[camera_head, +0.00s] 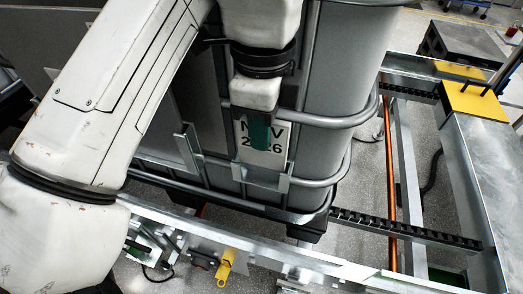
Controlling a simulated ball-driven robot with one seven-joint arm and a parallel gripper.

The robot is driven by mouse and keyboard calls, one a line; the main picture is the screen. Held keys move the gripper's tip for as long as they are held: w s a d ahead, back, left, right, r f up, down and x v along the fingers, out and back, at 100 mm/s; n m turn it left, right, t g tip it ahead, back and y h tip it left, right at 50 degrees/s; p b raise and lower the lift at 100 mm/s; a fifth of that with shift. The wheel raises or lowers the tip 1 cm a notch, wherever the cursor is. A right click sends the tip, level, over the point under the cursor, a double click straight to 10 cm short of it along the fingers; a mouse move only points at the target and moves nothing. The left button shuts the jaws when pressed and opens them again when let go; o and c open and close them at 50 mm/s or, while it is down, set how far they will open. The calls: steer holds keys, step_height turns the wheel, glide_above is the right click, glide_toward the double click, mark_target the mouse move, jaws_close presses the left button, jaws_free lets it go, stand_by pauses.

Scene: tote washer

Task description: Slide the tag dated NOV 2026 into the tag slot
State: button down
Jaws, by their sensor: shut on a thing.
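The white tag (278,152) reads NOV and 2026 in dark print, partly covered by my gripper. My gripper (259,134), with a green finger in front of the tag, is shut on the tag's upper middle. The tag is upright against the front of a large grey tote (335,60). A bright metal tag slot (275,183) with a low front lip and raised sides is at the tag's lower edge. I cannot tell from this view whether the tag's bottom edge is inside the slot or just in front of or above it.
Tubular metal bars (330,121) cross the tote close to the tag's right. An upright metal bracket (189,148) stands left of it. A metal frame rail (290,255) with a yellow part (227,266) runs below. A chain track (400,232) and an orange rod (390,190) lie right.

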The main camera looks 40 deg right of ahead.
steer(key=shift+r+p, duration=2.55)
steer(key=shift+r, duration=0.3)
steer(key=shift+f, duration=0.15)
